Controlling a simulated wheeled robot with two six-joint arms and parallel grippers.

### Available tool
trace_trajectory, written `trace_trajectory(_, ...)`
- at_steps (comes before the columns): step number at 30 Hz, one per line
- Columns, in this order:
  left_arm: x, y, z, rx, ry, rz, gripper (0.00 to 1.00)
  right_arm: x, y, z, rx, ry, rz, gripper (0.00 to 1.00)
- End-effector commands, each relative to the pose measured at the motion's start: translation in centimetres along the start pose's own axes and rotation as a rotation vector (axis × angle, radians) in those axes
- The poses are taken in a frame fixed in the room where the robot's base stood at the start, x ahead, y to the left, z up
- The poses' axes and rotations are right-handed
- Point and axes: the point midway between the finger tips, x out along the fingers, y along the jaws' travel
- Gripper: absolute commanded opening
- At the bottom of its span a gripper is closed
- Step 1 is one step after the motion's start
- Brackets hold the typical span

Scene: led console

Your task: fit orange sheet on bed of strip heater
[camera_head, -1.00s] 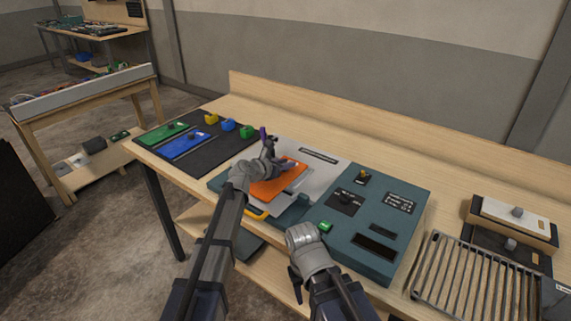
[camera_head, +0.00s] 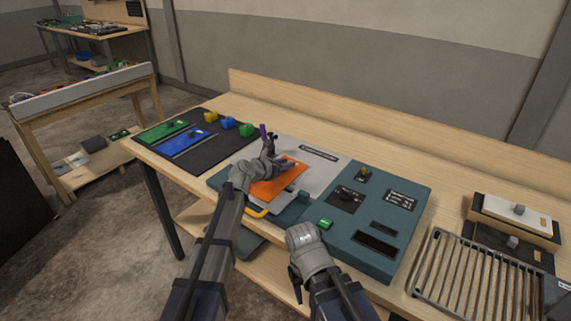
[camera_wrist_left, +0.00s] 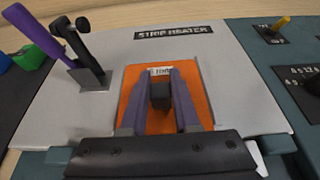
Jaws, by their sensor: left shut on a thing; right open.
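The orange sheet (camera_head: 279,181) lies over the bed of the strip heater, whose light grey top (camera_head: 318,167) carries a dark "STRIP HEATER" label. In the left wrist view the orange sheet (camera_wrist_left: 188,82) is seen under my gripper, with a small white label at its far edge. My left gripper (camera_wrist_left: 160,95) is shut on a dark knob on the sheet, one finger on each side. It also shows in the head view (camera_head: 284,168). Whether the sheet touches the bed all over is hidden. My right gripper (camera_head: 294,290) is open and empty, in front of the bench edge.
A purple-handled lever (camera_wrist_left: 35,32) stands at the heater's left. A teal console (camera_head: 385,220) with a green button (camera_head: 326,224) is to the right. A dark mat (camera_head: 200,150) holds green and blue sheets and small blocks. A slatted rack (camera_head: 475,280) is far right.

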Motion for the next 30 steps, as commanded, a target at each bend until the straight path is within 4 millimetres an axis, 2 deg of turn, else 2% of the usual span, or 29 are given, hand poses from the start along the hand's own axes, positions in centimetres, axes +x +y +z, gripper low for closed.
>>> trace_trajectory(26, 0.29, 0.0, -0.7, 0.0, 0.0, 0.0, 0.0, 0.76, -0.07, -0.05, 0.0, 0.0, 0.0, 0.5)
trace_trajectory(27, 0.29, 0.0, -0.7, 0.0, 0.0, 0.0, 0.32, 0.76, -0.07, -0.04, 0.0, 0.0, 0.0, 0.5)
trace_trajectory(30, 0.3, 0.0, -0.7, 0.0, 0.0, 0.0, 0.43, 0.76, -0.07, -0.04, 0.0, 0.0, 0.0, 0.5)
